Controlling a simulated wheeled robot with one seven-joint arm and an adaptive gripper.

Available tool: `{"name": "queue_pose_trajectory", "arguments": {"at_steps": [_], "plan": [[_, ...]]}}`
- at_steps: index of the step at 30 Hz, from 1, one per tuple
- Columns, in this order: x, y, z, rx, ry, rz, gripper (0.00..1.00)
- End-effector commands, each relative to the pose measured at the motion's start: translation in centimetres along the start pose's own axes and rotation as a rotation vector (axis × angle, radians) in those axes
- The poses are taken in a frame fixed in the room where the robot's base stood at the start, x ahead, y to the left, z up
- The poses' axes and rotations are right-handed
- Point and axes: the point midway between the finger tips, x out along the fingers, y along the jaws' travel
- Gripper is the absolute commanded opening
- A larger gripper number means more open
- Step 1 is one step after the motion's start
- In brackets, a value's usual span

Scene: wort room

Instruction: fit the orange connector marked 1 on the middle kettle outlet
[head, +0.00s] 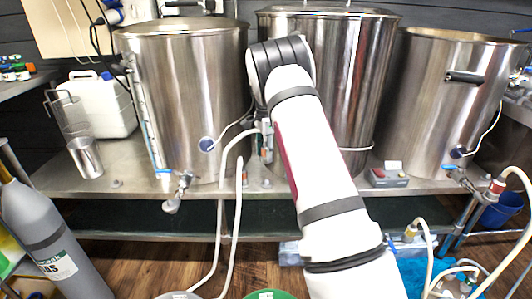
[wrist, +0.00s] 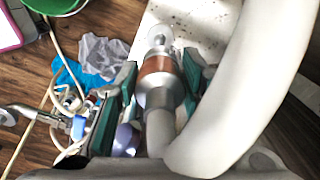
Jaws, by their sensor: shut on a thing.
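In the wrist view my gripper (wrist: 160,68) has its two green-padded fingers on either side of a connector (wrist: 158,80) with an orange-brown band and metal ends. It is shut on this connector, and a thick white hose (wrist: 235,95) bends away from it. A small round metal end (wrist: 159,35) shows just beyond the band; I cannot tell whether it belongs to the connector or the outlet. No number is readable. In the head view the middle kettle (head: 345,80) stands behind my arm, which hides its outlet and most of my gripper.
The left kettle (head: 185,90) has a valve (head: 183,185). The right kettle (head: 440,100) has a red-banded connector (head: 497,187) at its valve. A grey control box (head: 387,177) sits on the steel bench. A gas cylinder (head: 48,240) stands front left; hoses hang below the bench.

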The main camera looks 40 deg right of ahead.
Motion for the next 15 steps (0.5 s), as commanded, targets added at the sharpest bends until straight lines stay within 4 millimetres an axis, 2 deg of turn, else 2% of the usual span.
{"name": "queue_pose_trajectory", "arguments": {"at_steps": [15], "plan": [[-2.3, 0.0, 0.0, 0.000, 0.000, -0.001, 0.02]]}}
